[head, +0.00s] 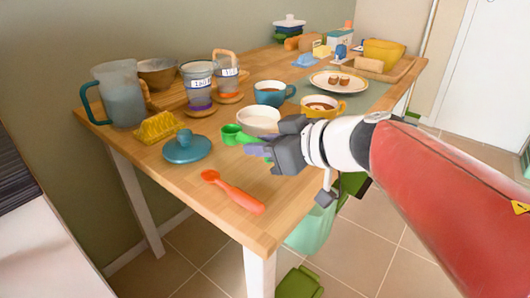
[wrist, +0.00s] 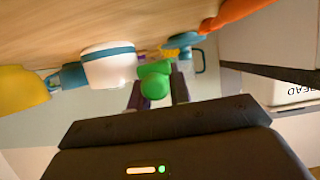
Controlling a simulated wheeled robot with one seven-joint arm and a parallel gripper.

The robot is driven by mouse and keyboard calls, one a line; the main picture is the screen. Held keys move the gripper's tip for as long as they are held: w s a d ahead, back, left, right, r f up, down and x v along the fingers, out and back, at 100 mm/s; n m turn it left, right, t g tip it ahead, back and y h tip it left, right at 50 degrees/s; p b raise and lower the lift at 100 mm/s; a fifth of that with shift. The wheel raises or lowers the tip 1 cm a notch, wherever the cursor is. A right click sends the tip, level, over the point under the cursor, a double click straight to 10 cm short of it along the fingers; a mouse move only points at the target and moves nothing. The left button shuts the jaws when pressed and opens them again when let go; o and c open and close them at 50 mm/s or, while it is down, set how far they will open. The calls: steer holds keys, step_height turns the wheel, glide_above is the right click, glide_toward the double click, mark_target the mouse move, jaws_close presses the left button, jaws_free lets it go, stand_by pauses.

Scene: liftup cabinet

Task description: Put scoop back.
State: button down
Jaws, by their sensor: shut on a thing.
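The green scoop (head: 234,134) is held at the tip of my gripper (head: 258,148), over the middle of the table. In the wrist view the scoop (wrist: 155,82) sits between the two fingers of my gripper (wrist: 160,90), which are shut on it. The fingers hide part of its handle. Two clear labelled jars, a left one (head: 198,84) and a right one (head: 227,72), stand farther back and to the left of the scoop. The label writing is too small to read surely.
A white bowl (head: 258,121) is close behind my gripper. A blue lid (head: 187,148), yellow rack (head: 156,127), grey pitcher (head: 121,95) and orange spoon (head: 233,191) lie left and front. Blue (head: 270,93) and yellow (head: 322,106) cups stand behind.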

mark_target(263, 173)
step_height(263, 173, down, 4)
steer(key=shift+b, duration=0.8)
steer(key=shift+r, duration=0.1)
steer(key=c, duration=1.3)
jaws_free()
